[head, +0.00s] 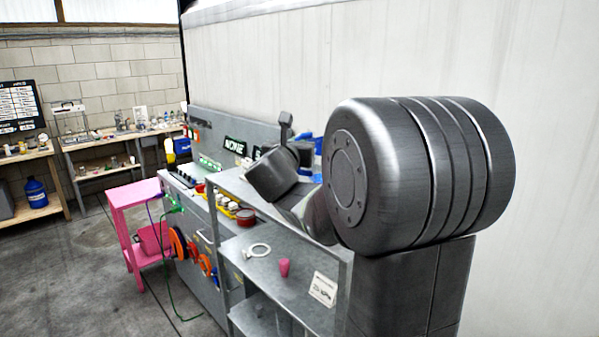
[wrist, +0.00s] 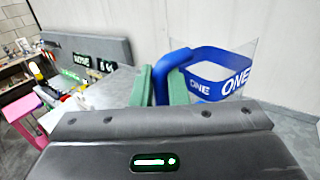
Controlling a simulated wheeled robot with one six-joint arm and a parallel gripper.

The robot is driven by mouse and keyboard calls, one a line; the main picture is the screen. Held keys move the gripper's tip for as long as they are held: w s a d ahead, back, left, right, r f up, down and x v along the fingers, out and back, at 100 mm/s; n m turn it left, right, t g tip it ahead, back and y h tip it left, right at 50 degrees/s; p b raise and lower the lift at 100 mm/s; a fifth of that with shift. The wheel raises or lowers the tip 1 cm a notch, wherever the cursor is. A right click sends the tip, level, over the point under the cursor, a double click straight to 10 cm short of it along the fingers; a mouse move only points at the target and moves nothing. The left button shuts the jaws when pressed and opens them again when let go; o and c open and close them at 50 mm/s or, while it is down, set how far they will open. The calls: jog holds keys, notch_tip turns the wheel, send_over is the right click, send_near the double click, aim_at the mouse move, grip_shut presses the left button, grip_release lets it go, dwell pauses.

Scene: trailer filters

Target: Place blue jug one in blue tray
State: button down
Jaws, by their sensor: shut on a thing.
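The blue jug one (wrist: 234,84) is in the wrist view, right of centre. It is a clear jug with a blue band lettered ONE and a thick blue handle. My gripper (wrist: 160,86) has its two green fingers shut on that handle. In the head view my dark arm hides the gripper and most of what is behind it. Small blue patches (head: 317,144) show beside the arm there, and I cannot tell whether they are jug or tray. I cannot make out the blue tray for certain in either view.
A grey shelf unit (head: 263,270) stands close in front with a pink cup (head: 285,267), a white ring (head: 257,250) and a card (head: 323,288). A pink stool (head: 122,215) stands left. The white trailer wall (head: 400,50) rises behind. Floor is clear at lower left.

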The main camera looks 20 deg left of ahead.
aim_at(314, 174)
jog(key=shift+f, duration=2.85)
jog(key=shift+f, duration=0.2)
jog(key=c, duration=1.4)
grip_release()
jog(key=shift+c, duration=0.2)
jog(key=shift+r, duration=0.2)
